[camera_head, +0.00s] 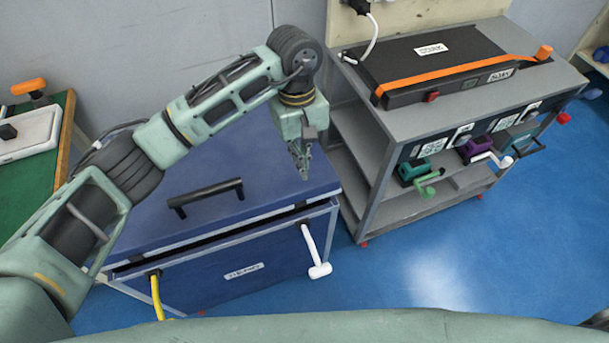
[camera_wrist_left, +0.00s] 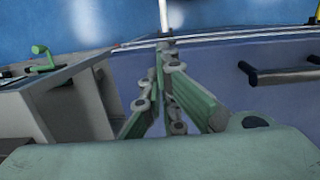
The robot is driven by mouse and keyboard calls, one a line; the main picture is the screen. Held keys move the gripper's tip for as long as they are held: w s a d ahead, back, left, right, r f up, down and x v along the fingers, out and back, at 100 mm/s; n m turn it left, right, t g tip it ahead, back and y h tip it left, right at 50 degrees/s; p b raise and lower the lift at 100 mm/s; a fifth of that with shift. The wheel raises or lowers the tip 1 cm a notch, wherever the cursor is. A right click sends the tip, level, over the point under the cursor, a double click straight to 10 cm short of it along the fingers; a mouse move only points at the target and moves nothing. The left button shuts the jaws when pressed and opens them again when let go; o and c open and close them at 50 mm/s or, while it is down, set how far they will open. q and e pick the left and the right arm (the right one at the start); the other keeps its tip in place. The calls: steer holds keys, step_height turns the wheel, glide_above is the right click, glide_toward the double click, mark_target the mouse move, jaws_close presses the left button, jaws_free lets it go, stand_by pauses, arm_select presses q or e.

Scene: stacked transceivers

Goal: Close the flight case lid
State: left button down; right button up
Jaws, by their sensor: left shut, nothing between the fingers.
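The blue flight case (camera_head: 270,268) stands at the lower left of the head view. Its blue lid (camera_head: 250,165) lies down over the case, with a narrow dark gap along the front edge. A black handle (camera_head: 205,197) sits on the lid and also shows in the left wrist view (camera_wrist_left: 282,75). My left gripper (camera_head: 304,174) is shut and empty, pointing down over the right part of the lid. Its fingers show shut in the left wrist view (camera_wrist_left: 162,80). I cannot tell whether the fingertips touch the lid. My right gripper is not in view.
A grey cart (camera_head: 385,140) stands right of the case, with a black box (camera_head: 430,65) strapped in orange on top. A white-handled lever (camera_head: 312,250) and a yellow one (camera_head: 157,297) hang on the case front. A green bench (camera_head: 50,170) is left.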

mark_target(304, 189)
arm_select(q)
steer(key=f, duration=0.2)
steer(key=f+p, duration=0.1)
steer(key=f, duration=0.3)
steer(key=shift+s+d, duration=0.15)
steer(key=shift+s, duration=0.2)
steer(key=shift+f+p, duration=0.35)
steer(key=shift+f, duration=0.55)
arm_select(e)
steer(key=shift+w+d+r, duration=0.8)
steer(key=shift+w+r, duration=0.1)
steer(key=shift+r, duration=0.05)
